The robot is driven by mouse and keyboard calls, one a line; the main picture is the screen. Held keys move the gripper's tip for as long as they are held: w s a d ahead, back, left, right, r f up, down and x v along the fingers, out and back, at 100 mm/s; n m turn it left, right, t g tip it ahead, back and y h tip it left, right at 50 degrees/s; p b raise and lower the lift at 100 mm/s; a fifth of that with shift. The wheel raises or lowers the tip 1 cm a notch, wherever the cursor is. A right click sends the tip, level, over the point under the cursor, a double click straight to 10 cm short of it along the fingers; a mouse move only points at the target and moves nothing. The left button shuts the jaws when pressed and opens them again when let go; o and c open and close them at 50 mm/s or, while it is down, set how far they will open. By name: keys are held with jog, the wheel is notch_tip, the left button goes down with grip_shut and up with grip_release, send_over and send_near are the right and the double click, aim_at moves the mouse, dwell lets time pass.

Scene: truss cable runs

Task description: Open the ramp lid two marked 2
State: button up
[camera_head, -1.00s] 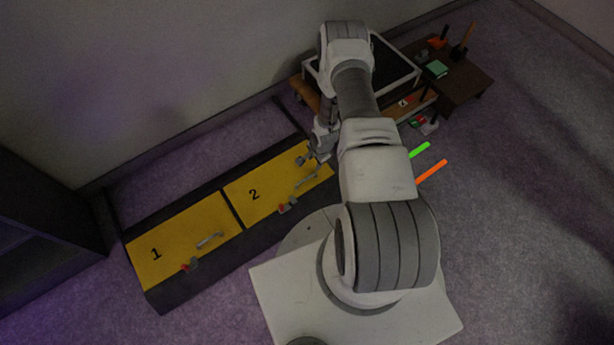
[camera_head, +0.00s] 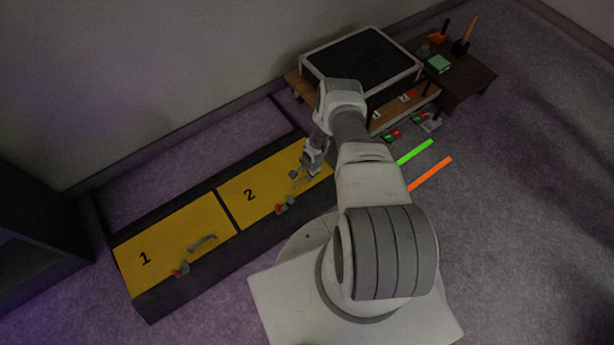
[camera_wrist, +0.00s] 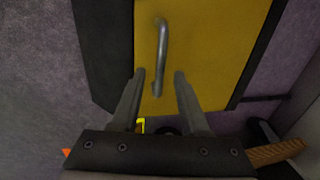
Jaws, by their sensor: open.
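Ramp lid two (camera_head: 265,187) is a flat yellow panel marked 2 in the head view, lying shut in a dark frame. Its grey bar handle (camera_wrist: 161,50) shows in the wrist view, on the yellow lid (camera_wrist: 215,45). A red-tipped latch (camera_head: 284,206) sits at the lid's front edge. My gripper (camera_head: 299,180) is over the right part of lid two, close to the handle. In the wrist view my gripper (camera_wrist: 160,74) is open, with the handle appearing between its fingers. I cannot tell whether they touch it.
Lid one (camera_head: 165,250), also yellow and shut, lies to the left with its own handle (camera_head: 203,242) and red latch (camera_head: 181,270). A low wooden table with a dark top panel (camera_head: 360,58) stands behind my arm. Green (camera_head: 415,152) and orange (camera_head: 430,174) strips lie on the carpet.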

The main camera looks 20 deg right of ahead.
jog(key=shift+f, duration=0.2)
grip_shut()
dwell(1.4)
